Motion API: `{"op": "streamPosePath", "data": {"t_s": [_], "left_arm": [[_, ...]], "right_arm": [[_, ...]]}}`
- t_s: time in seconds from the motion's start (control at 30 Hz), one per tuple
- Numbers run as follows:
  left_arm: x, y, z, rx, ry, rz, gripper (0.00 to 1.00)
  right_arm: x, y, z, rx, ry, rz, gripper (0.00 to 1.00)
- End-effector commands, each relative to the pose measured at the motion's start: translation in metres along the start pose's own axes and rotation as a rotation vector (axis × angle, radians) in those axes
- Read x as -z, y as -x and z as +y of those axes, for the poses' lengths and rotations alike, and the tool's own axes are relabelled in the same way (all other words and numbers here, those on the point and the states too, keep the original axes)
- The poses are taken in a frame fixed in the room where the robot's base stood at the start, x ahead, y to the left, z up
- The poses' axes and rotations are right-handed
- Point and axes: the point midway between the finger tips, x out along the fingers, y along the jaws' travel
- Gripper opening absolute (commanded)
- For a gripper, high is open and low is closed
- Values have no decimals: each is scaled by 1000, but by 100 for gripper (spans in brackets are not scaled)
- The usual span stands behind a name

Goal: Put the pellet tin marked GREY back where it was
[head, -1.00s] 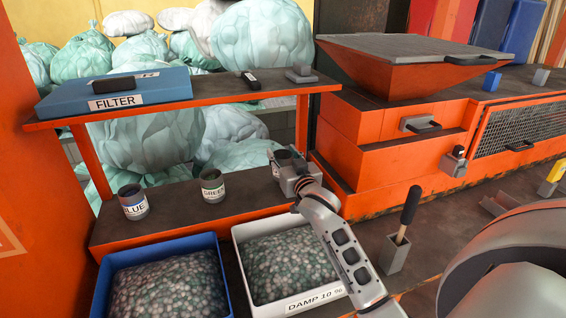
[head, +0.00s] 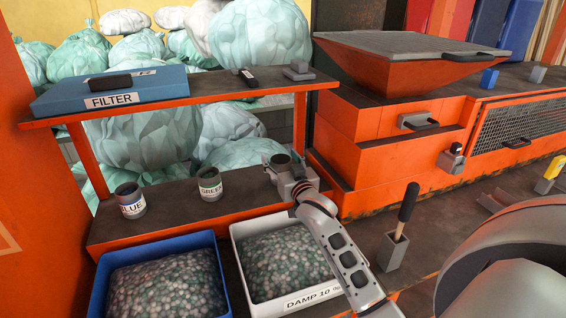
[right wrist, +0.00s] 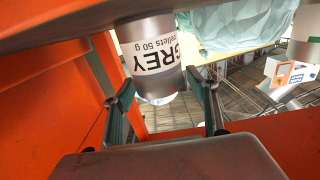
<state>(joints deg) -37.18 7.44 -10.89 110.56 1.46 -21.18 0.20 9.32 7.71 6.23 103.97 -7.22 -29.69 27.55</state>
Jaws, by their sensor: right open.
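The tin marked GREY (right wrist: 152,55) fills the upper middle of the right wrist view, with its label upside down. In the head view its dark open top (head: 281,160) shows at the right end of the lower shelf (head: 165,215), mostly hidden by my gripper. My right gripper (head: 279,168) is open at this tin. In the right wrist view its two fingers (right wrist: 160,88) stand apart on either side of the tin's near end. I cannot tell whether they touch it. My left gripper is not in view.
Tins marked BLUE (head: 131,201) and GREEN (head: 209,184) stand on the lower shelf to the left. A blue bin (head: 97,290) and a white bin (head: 238,262) of pellets stand in front. A scoop handle (head: 408,203) rises from a grey holder at right.

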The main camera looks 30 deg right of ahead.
Motion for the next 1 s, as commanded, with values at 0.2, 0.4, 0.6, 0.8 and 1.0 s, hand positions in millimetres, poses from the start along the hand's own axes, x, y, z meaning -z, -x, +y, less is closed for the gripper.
{"op": "streamPosePath", "data": {"t_s": [0.2, 0.4, 0.6, 0.8, 1.0], "left_arm": [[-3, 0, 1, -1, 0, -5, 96], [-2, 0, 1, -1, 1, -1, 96], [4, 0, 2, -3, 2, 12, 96], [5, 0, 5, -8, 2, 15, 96], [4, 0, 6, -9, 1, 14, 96]], "right_arm": [[0, 24, 0, 0, -1, -1, 58], [0, 66, 0, 0, 0, -1, 58], [0, 101, 0, 0, 0, -1, 58], [1, 118, 0, 0, 0, 0, 58], [2, 120, 0, 0, 0, 1, 58]]}}
